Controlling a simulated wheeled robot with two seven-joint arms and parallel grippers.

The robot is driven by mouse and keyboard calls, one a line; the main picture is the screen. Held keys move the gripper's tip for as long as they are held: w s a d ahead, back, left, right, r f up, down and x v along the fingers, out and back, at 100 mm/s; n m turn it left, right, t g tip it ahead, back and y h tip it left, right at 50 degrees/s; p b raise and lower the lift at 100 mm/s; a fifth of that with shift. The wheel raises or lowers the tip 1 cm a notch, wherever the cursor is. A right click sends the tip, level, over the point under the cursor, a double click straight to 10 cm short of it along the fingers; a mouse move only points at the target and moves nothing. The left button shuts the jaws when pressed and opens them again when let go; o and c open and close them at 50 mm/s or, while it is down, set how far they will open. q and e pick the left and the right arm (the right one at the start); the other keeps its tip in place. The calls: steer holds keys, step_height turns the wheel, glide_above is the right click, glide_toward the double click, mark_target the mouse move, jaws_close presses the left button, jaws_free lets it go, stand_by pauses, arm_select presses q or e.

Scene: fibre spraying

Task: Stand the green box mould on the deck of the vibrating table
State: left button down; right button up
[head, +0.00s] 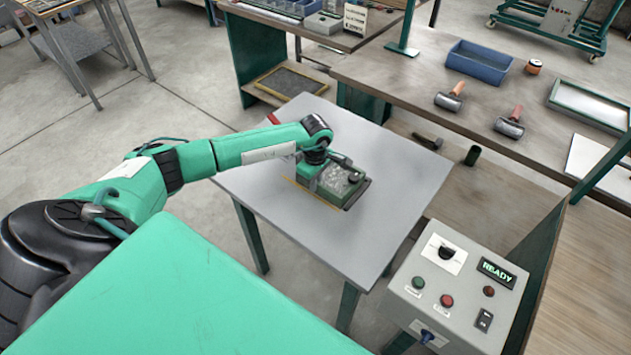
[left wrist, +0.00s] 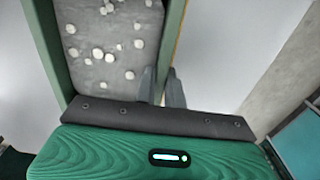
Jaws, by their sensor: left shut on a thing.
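The green box mould (head: 336,190) is over the light grey deck of the vibrating table (head: 290,214), near its middle. It looks level; I cannot tell whether its base touches the deck. Its inside looks grey with pale spots, seen closer in the left wrist view (left wrist: 112,75). My left gripper (head: 326,172) is at the mould. In the left wrist view its fingers (left wrist: 161,86) are shut on the right-hand green wall. A yellow line on the deck shows beside the mould's left edge. My right gripper is not in view.
A grey control box (head: 440,290) with a READY display stands at the deck's near right. A workbench (head: 400,85) on the right holds a blue bin (head: 479,62) and rollers (head: 510,124). The deck is bare around the mould.

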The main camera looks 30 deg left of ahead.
arm_select(q)
steer(key=c, duration=1.5)
jaws_free()
steer(key=shift+r, duration=0.1)
steer(key=shift+o, duration=0.5)
steer(key=shift+s+f, duration=0.1)
steer(key=shift+f, duration=0.1)
steer(key=shift+r, duration=0.35)
step_height(320, 180, up, 26)
steer(key=b, duration=0.8)
steer(key=shift+r, duration=0.25)
